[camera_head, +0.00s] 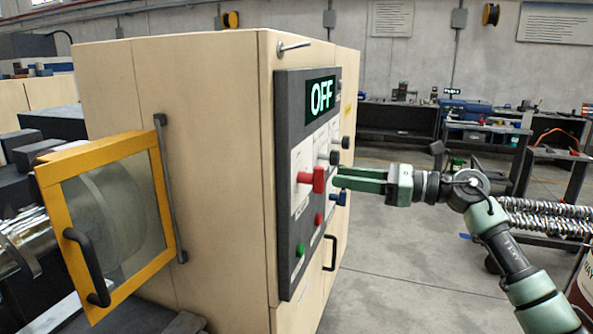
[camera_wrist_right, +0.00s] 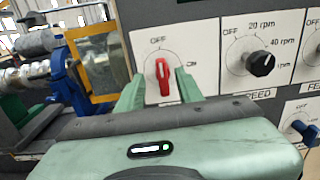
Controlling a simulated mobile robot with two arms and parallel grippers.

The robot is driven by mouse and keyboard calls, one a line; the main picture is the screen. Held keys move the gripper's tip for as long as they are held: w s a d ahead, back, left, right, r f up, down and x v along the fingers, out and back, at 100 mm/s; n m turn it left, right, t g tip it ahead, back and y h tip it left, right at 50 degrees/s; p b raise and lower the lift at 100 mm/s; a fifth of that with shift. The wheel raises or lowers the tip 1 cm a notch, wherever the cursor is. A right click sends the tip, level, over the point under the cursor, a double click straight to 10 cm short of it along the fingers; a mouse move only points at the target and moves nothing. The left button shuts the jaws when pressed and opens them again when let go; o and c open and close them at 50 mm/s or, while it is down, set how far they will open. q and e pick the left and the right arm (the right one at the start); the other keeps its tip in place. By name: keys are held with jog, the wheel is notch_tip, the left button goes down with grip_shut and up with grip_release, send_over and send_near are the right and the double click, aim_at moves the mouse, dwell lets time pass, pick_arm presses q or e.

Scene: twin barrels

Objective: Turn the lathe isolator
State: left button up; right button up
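The red isolator knob (camera_head: 312,180) sits on the lathe's dark control panel, on a white plate. In the right wrist view the red knob (camera_wrist_right: 163,80) stands nearly upright below an OFF label, with an ON label to its right. The panel display (camera_head: 321,96) reads OFF in green. My right gripper (camera_head: 342,179) is in front of the panel, its fingers pointing at the knob. In the wrist view the green fingers of my right gripper (camera_wrist_right: 159,90) are apart, one on each side of the knob, with nothing gripped. My left gripper is not in view.
Black dials (camera_wrist_right: 260,63) and a blue knob (camera_wrist_right: 302,131) sit right of the red knob. A red button (camera_head: 319,219) and a green button (camera_head: 300,250) are lower on the panel. The yellow-framed guard (camera_head: 163,200) is at left.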

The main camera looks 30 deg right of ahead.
aim_at(324, 174)
jog(key=p+x, duration=0.3)
jog(key=x, duration=0.2)
jog(key=shift+w+a+r, duration=0.15)
jog(key=shift+w, duration=0.2)
jog(key=shift+w+a, duration=0.25)
jog(key=shift+w, duration=0.05)
jog(key=shift+f, duration=0.2)
jog(key=shift+d, duration=0.1)
grip_shut()
